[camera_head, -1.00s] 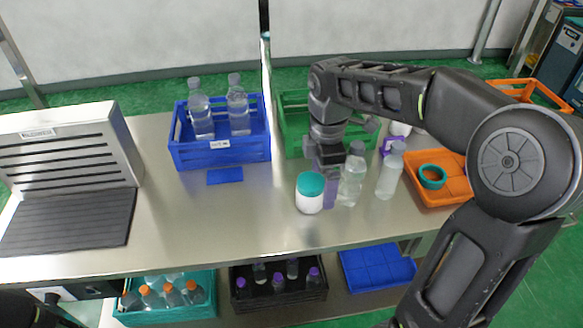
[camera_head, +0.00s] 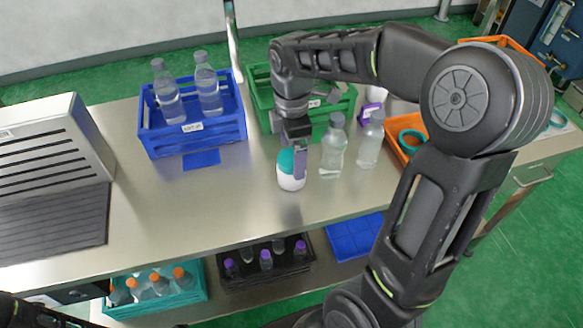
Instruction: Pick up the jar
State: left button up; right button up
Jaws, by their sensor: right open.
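The jar (camera_head: 286,181) is a small white container with a teal lid, upright on the steel table near its front edge. My right gripper (camera_head: 299,170) reaches down from above and behind it. A purple-grey finger overlaps the jar's right side in the picture. This gripper is open; the other finger is hidden, and I cannot tell whether the finger touches the jar. My left gripper is not in view; only a dark part of my left arm shows at the lower left.
Two clear bottles (camera_head: 334,152) stand just right of the jar. A blue crate (camera_head: 193,142) with bottles and a green crate (camera_head: 340,105) stand behind. An orange tray (camera_head: 402,124) with a teal ring is at the right. The table left of the jar is clear.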

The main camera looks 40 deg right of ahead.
jog(key=shift+a+f+p, duration=0.1)
jog(key=shift+f+p, duration=0.4)
jog(key=shift+f, duration=2.1)
jog(key=c, duration=1.7)
jog(key=shift+r, duration=0.15)
notch_tip(320, 180, up, 10)
jog(key=shift+f+b, duration=0.1)
jog(key=shift+b, duration=0.3)
jog(key=shift+a, duration=0.1)
